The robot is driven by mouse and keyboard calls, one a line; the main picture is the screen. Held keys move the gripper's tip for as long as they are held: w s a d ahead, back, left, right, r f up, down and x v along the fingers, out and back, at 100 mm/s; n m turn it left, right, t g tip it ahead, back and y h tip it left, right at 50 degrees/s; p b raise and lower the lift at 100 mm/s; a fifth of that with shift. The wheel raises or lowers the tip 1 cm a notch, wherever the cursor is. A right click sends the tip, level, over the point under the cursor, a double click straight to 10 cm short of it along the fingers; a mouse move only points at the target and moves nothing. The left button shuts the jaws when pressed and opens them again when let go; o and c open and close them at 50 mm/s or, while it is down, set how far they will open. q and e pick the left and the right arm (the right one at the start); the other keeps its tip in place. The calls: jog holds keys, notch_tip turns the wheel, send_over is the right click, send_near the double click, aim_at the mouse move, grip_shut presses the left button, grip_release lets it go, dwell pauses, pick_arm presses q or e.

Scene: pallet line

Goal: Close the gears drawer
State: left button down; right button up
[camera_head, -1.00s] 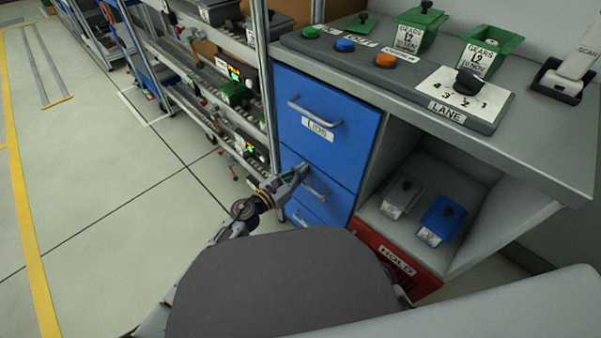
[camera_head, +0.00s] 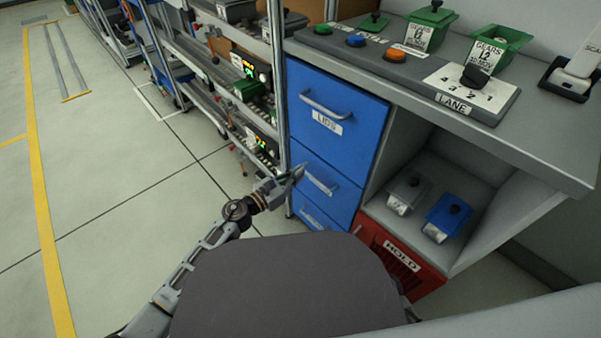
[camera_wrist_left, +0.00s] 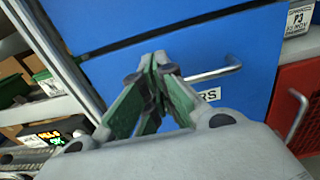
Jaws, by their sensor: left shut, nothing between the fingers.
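The blue cabinet has three stacked drawers. The middle drawer (camera_head: 345,203) has a bar handle (camera_head: 320,185). In the left wrist view its label (camera_wrist_left: 209,95) shows the letters RS, with the rest hidden behind my fingers. Its front (camera_wrist_left: 235,42) looks flush or nearly flush with the drawer above; a small gap is hard to judge. My left gripper (camera_head: 297,173) is shut and empty, just in front of the left part of this drawer. In the wrist view its fingertips (camera_wrist_left: 157,62) point at the blue front, left of the handle; contact cannot be told. My right gripper is out of view.
The LIDS drawer (camera_head: 335,98) is above and looks closed; another blue drawer (camera_head: 312,215) is below. A red HOLD bin (camera_head: 400,262) stands right of the cabinet. A metal rack (camera_head: 215,85) stands close to the left. The floor (camera_head: 110,190) farther left is clear.

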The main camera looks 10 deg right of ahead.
pick_arm(q)
jog(key=p+v, duration=0.1)
jog(key=v, duration=0.7)
jog(key=shift+s+a, duration=0.1)
dwell(0.6)
